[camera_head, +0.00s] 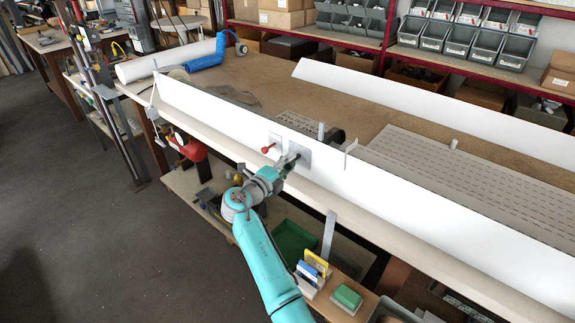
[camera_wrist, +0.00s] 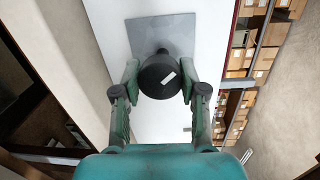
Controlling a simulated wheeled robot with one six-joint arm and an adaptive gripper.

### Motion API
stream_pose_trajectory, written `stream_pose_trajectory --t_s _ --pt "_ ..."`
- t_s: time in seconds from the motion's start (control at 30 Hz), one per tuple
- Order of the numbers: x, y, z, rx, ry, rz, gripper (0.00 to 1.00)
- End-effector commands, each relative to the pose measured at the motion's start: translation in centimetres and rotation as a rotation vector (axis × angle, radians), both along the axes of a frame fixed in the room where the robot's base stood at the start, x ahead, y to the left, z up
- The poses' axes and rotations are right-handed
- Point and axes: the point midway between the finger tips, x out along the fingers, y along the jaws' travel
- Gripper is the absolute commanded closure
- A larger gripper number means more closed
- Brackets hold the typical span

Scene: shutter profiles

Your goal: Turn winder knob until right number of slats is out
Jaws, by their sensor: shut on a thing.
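The winder knob (camera_wrist: 160,77) is a dark round knob with a white mark on its face, in the middle of the wrist view. It stands out from a square grey plate (camera_wrist: 140,35) on a long white board; the plate also shows in the head view (camera_head: 303,151). My gripper (camera_wrist: 160,78) has a finger on each side of the knob and is shut on it. In the head view my gripper (camera_head: 287,162) hides the knob. Grey slotted slats (camera_head: 440,165) lie flat behind the board at right, and a smaller slotted part (camera_head: 300,123) lies near a dark curved part (camera_head: 336,135).
A red-handled lever (camera_head: 268,150) sits on the board just left of the grey plate. A white bracket (camera_head: 350,150) stands at the board's top edge to the right. A second white board (camera_head: 430,105) lies farther back. Open shelves with a green bin (camera_head: 292,240) are below the bench.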

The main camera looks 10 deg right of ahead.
Motion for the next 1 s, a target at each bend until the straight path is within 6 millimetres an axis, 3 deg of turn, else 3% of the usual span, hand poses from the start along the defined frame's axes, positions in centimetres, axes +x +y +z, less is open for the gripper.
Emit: stream_pose_trajectory --t_s 0.57,0.6,0.67,1.0 --pt "-0.07 0.02 -0.27 0.02 -0.021 0.0 0.93" --pt "-0.07 0.02 -0.27 0.02 -0.021 0.0 0.51" --pt "-0.06 0.02 -0.25 0.019 -0.022 -0.001 0.36" --pt "-0.07 0.08 -0.08 0.018 -0.024 0.0 0.32"
